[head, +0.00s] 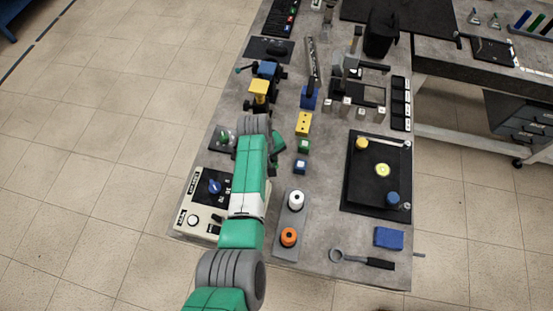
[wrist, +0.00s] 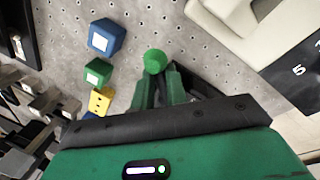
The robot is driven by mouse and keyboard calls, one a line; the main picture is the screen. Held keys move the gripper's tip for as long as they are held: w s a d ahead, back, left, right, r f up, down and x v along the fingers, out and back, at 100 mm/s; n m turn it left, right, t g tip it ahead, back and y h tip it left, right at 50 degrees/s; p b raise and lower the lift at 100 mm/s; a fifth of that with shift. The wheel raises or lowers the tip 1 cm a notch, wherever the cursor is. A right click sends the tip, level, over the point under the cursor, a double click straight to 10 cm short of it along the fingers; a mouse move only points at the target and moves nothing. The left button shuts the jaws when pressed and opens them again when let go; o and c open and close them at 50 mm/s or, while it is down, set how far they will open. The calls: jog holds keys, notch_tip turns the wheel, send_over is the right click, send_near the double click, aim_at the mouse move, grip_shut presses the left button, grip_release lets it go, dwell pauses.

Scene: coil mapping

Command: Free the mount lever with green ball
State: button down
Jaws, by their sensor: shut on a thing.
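The mount lever's green ball (wrist: 155,62) shows in the wrist view, at the tips of my gripper's green fingers (wrist: 161,82). My gripper is shut on the lever just at the ball; a dark strip shows between the fingers. A black base plate (wrist: 203,80) lies beside the right finger, and my gripper body hides the rest of the mount. In the head view, a black plate (head: 216,146) with a small green part lies left of my arm. My arm covers much of that area, and I cannot make out the fingertips there.
A blue cube (head: 300,166), green cube (head: 303,146) and yellow block (head: 304,124) stand in a row right of my arm. A control panel (head: 188,207) with a blue knob is at the front left. A stand with white and orange knobs (head: 291,219) is near.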

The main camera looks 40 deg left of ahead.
dwell(0.3)
jog(key=c, duration=1.4)
grip_release()
jog(key=shift+r, duration=0.15)
notch_tip(320, 180, up, 7)
jog(key=s+p, duration=0.1)
jog(key=p, duration=0.1)
jog(key=shift+s+a+r, duration=0.2)
